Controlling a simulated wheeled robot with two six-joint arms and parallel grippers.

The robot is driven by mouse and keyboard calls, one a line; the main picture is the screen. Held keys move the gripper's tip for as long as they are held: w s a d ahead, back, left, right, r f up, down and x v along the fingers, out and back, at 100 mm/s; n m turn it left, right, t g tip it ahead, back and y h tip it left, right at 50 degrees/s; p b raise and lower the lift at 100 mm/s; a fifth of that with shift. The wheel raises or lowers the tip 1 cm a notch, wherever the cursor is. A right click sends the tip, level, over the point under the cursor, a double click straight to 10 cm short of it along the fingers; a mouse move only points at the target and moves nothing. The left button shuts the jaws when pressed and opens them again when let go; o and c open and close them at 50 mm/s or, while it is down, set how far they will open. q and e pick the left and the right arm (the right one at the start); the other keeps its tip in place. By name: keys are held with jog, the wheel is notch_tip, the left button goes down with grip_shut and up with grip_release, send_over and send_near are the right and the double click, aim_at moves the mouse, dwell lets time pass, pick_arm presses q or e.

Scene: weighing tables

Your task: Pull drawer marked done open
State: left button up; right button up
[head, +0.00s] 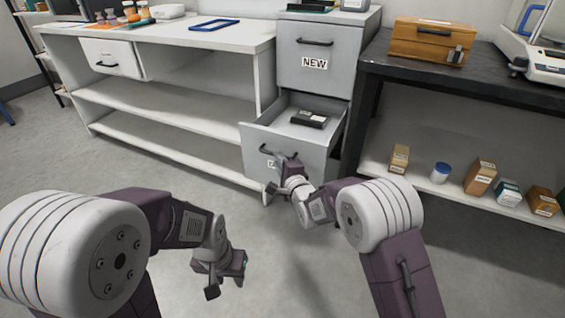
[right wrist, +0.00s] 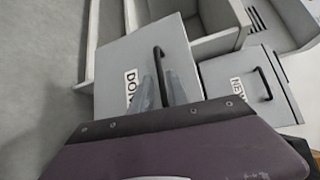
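The drawer marked DONE (right wrist: 130,88) is the lower drawer of a grey cabinet and stands pulled out. In the head view its front (head: 255,142) faces me, with the label mostly hidden by my right gripper. A dark flat box (head: 309,119) lies inside it. My right gripper (head: 277,163) is at the drawer's dark handle (right wrist: 158,53). In the right wrist view its two fingers lie on either side of the handle and appear shut on it. My left gripper (head: 227,284) is open and empty, low over the floor at the front.
The upper drawer marked NEW (head: 313,79) is closed. A white bench (head: 225,38) with shelves stands left of the cabinet. A dark table (head: 480,84) stands right, with a wooden box (head: 430,41), a balance (head: 535,45) and small boxes below. The floor in front is clear.

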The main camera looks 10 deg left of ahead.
jog(key=v, duration=0.4)
jog(key=shift+w, duration=0.1)
